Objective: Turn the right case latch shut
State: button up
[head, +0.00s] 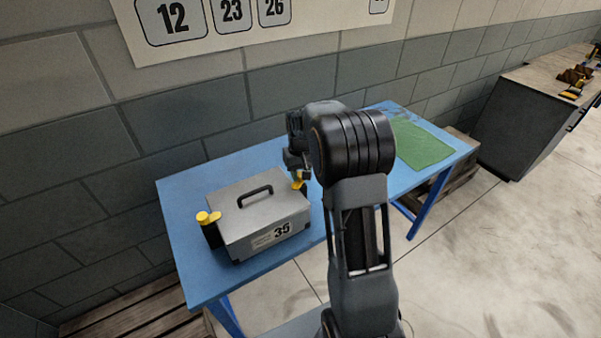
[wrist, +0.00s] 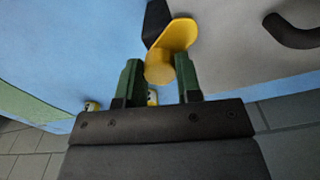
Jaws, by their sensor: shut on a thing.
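The grey case (head: 262,212) with a black handle and a "35" label stands on the blue table. Its left latch (head: 207,217) has a yellow lever on a dark mount. The right latch (head: 299,184) is partly hidden by my arm in the head view. In the wrist view the yellow lever of the right latch (wrist: 175,48) sits between the green fingers of my gripper (wrist: 160,82), which is shut on it. The lever's wide end reaches past the fingertips beside a dark mount. In the head view my gripper (head: 295,164) is at the case's right side, its fingers hard to make out.
A green mat (head: 420,144) lies on the table (head: 190,262) beyond my arm. The case's black handle (wrist: 290,34) is near my gripper in the wrist view. A dark cabinet (head: 518,122) stands at the right, with open floor before it. A brick wall runs behind the table.

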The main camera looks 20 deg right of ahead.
aim_at(300, 174)
jog(key=m, duration=0.6)
jog(key=shift+m, duration=0.3)
dwell(0.5)
jog(key=o, duration=0.9)
jog(key=shift+o, duration=0.2)
jog(key=shift+r, duration=0.1)
notch_tip(300, 174, up, 14)
jog(key=shift+f, duration=0.2)
